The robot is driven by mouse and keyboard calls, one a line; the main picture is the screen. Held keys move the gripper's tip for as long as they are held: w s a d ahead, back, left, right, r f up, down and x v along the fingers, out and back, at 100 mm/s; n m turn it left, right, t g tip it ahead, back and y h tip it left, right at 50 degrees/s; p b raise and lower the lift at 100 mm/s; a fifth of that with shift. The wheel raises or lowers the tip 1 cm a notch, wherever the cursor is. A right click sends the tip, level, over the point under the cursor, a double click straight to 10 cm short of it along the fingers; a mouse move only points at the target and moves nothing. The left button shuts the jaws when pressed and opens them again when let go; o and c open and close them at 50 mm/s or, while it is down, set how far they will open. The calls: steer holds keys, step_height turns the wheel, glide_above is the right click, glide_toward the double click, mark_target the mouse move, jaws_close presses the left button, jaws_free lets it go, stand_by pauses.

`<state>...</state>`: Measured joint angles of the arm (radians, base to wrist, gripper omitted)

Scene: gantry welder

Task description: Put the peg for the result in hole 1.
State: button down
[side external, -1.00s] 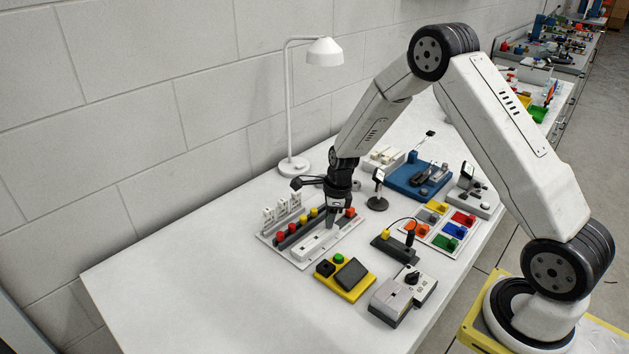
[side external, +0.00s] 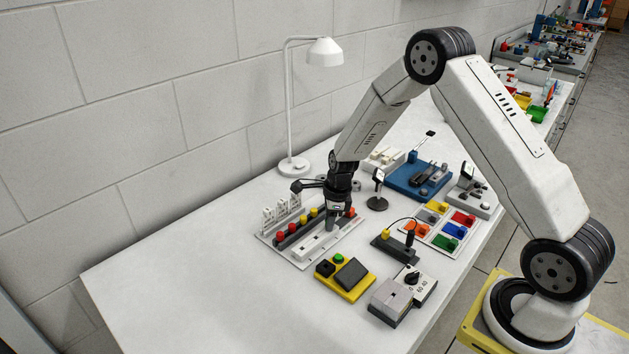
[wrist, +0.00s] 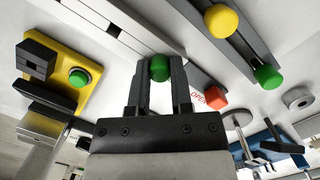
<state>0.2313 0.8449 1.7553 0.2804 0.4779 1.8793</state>
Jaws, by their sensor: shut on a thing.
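My gripper (wrist: 159,80) is shut on a green-headed peg (wrist: 159,68), whose head shows between the fingertips in the wrist view. The peg's lower end is hidden. In the side view my gripper (side external: 340,222) is low over the right end of the peg board. A white block (side external: 312,246) with dark slots lies along the board; it also shows in the wrist view (wrist: 118,40). A grey rack behind it holds red and yellow pegs (side external: 291,229). The wrist view shows a yellow peg (wrist: 221,21) and another green peg (wrist: 267,77) in it. No hole number is readable.
An orange-red button (wrist: 209,96) marked OPEN is close to the right finger. White upright pieces (side external: 281,209) stand behind the rack. A yellow box (side external: 345,279) with a green button is in front. The table's left part is clear.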

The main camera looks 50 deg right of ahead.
steer(key=shift+f, duration=0.1)
steer(key=shift+c, duration=2.2)
jaws_free()
step_height(320, 180, up, 8)
steer(key=shift+s+d+f, duration=0.15)
steer(key=shift+s+d, duration=0.3)
steer(key=shift+a, duration=0.1)
steer(key=s+a+r+n, duration=0.3)
steer(key=s+n, duration=0.5)
steer(key=n, duration=0.5)
steer(key=s+a+r+n+t+h, duration=0.1)
steer(key=s+a+r+n, duration=0.2)
steer(key=n, duration=1.1)
steer(key=s+a, duration=0.3)
steer(key=s, duration=0.3)
steer(key=shift+s+a+r, duration=0.15)
steer(key=shift+s, duration=0.05)
